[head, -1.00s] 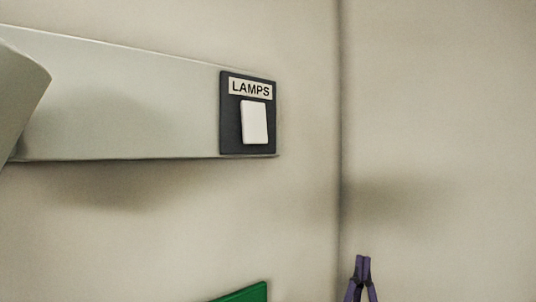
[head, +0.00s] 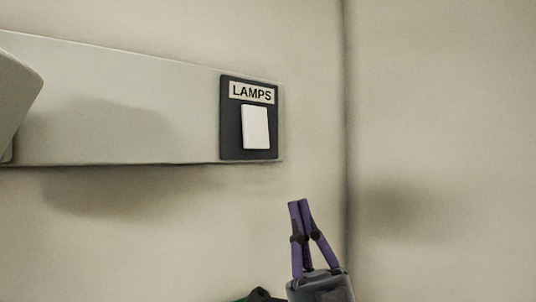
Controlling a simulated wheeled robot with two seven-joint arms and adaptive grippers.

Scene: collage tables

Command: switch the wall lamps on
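The lamp switch is a white rocker (head: 255,127) on a dark plate (head: 231,130) labelled "LAMPS". The plate sits at the right end of a pale grey rail on the wall. Whether the rocker is pressed on or off is hard to tell.
The pale grey rail (head: 120,110) runs left along the wall. A grey-green shape (head: 14,95) juts in at the left edge. A wall corner stands right of the switch. The space between gripper and switch looks clear.

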